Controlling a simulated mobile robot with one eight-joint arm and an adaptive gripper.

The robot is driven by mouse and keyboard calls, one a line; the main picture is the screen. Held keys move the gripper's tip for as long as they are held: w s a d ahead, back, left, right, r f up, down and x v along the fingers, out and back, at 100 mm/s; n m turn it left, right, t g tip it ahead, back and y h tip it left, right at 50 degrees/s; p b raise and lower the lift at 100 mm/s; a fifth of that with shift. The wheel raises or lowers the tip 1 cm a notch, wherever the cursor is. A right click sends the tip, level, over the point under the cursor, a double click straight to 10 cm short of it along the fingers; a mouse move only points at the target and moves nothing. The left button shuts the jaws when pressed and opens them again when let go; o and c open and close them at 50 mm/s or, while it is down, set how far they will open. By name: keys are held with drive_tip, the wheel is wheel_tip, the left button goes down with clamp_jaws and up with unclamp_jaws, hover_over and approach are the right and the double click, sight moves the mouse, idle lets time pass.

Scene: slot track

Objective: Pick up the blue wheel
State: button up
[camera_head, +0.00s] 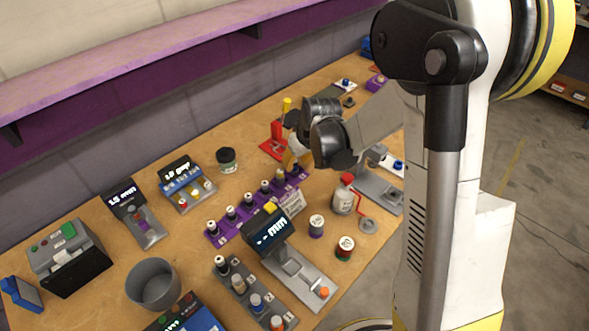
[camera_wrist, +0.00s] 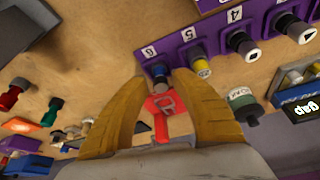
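My gripper (camera_wrist: 163,78) is open, its two tan fingers spread apart in the wrist view. A small piece with a dark blue top (camera_wrist: 158,70) sits between the fingertips, at slot 6 of the purple slot track (camera_wrist: 178,52); I cannot tell whether a finger touches it. It may be the blue wheel. A yellow-banded piece (camera_wrist: 201,67) stands beside it at slot 5. In the head view my gripper (camera_head: 291,163) is over the far right end of the purple track (camera_head: 257,208), and the arm hides part of that end.
A red stand (camera_head: 273,142) is just behind my gripper. A dark-lidded jar (camera_head: 227,160) is to the left. A grey cup (camera_head: 153,284) stands at the front left.

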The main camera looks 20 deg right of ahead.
drive_tip(key=x, duration=0.2)
drive_tip(key=shift+w+f+b, duration=0.15)
drive_tip(key=shift+f+b, duration=0.2)
drive_tip(key=shift+f, duration=0.05)
drive_tip(key=shift+r, duration=0.1)
clamp_jaws()
drive_tip(key=shift+r, duration=0.15)
